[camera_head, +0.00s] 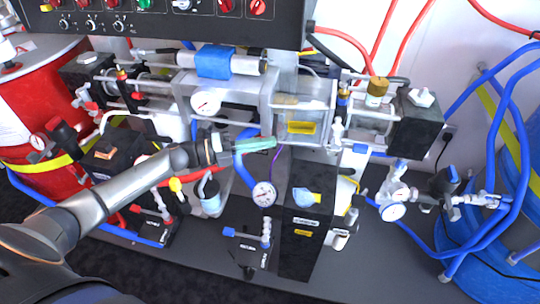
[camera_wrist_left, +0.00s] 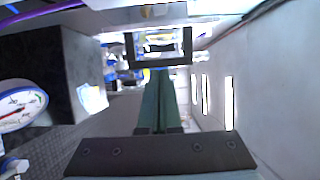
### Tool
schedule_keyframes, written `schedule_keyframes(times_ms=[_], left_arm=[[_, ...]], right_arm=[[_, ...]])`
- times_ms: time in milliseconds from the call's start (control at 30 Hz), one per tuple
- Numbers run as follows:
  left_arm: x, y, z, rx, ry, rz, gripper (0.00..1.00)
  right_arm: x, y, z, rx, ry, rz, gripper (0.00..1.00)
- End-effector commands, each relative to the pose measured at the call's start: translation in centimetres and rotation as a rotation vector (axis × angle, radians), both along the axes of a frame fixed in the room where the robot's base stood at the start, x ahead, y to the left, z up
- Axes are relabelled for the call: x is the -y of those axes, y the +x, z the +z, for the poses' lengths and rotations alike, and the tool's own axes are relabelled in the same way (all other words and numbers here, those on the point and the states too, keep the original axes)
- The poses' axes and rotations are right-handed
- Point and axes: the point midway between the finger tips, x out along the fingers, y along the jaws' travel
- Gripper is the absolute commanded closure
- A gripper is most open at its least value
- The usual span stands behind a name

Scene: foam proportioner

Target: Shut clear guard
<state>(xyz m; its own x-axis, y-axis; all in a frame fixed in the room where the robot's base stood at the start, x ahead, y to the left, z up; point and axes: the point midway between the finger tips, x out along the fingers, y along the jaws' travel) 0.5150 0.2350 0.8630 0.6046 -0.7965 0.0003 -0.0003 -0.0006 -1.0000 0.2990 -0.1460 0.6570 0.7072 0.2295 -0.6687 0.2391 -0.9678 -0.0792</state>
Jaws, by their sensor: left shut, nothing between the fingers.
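A clear guard (camera_head: 303,112) appears at the middle of the machine, right of the grey central block, with a yellow label behind or on it. Its edges are hard to make out, and I cannot tell how far open it stands. My left gripper (camera_head: 274,143) comes in from the left, its green fingers shut and empty. The fingertips show just left of and below the guard; I cannot tell whether they touch it. In the left wrist view the shut fingers (camera_wrist_left: 156,75) point towards a dark rectangular frame (camera_wrist_left: 187,48). My right gripper is not in view.
A black control panel (camera_head: 160,22) overhangs the machine. A pressure gauge (camera_head: 264,194) and a black box (camera_head: 303,225) stand below the gripper. Blue hoses (camera_head: 512,150) and a red drum (camera_head: 40,95) flank the machine. The grey floor (camera_head: 375,265) in front is mostly clear.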

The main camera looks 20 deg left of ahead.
Motion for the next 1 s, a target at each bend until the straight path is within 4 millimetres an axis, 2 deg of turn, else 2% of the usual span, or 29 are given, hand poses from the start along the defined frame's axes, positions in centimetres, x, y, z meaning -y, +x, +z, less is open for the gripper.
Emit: schedule_keyframes(times_ms=[300, 1000], left_arm=[[-0.84, 1.04, -0.06, 0.0, 0.001, -0.001, 1.0], [-0.81, 1.07, 0.0, -0.001, 0.001, -0.002, 1.0]], right_arm=[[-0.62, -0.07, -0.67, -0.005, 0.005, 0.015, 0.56], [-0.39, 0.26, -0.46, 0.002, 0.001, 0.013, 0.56]])
